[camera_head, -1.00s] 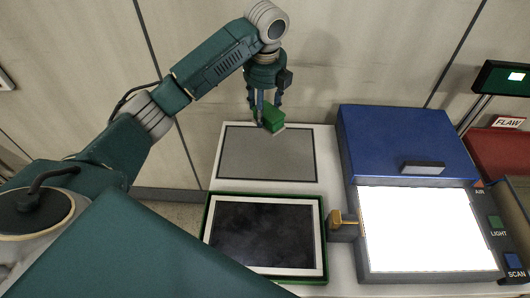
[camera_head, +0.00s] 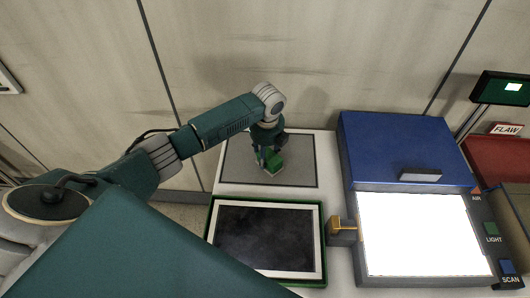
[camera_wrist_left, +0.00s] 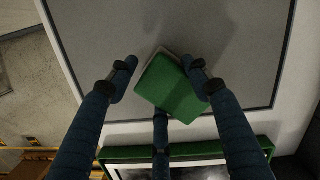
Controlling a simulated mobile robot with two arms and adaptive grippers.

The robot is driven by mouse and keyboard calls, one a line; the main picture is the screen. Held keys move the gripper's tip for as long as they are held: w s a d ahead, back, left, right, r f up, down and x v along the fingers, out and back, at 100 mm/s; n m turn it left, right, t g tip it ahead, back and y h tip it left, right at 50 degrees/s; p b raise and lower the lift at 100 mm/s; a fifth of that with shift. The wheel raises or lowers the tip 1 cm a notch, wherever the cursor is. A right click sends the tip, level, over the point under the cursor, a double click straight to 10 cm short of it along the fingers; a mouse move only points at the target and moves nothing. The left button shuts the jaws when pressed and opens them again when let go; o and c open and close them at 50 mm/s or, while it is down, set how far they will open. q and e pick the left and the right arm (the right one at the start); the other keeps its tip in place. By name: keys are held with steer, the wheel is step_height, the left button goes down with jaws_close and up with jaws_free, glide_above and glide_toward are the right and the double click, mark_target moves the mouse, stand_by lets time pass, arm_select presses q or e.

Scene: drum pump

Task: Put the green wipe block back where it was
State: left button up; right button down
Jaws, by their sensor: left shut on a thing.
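The green wipe block (camera_head: 276,160) is over the grey mat (camera_head: 240,165), near the mat's middle in the head view. My left gripper (camera_head: 265,160) is shut on the block from above. In the left wrist view the green block (camera_wrist_left: 172,90) sits turned at an angle between the fingers of the gripper (camera_wrist_left: 160,80), with a pale underside edge showing. Whether its underside touches the mat (camera_wrist_left: 100,35) is hard to tell. My right gripper is not in view.
A green-rimmed tray with a dark panel (camera_head: 265,238) lies in front of the mat. A blue-lidded box (camera_head: 400,145) with a bright light panel (camera_head: 425,235) stands right. A small yellow-topped fixture (camera_head: 343,228) sits between. The mat around the block is clear.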

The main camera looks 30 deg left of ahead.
arm_select(q)
steer(key=shift+f, duration=0.15)
steer(key=o, duration=1.6)
steer(key=shift+c, duration=0.2)
steer(key=shift+r, duration=0.4)
step_height(320, 180, up, 12)
steer(key=s+d+b, duration=0.1)
steer(key=shift+f+b, duration=0.25)
steer(key=shift+b, duration=0.1)
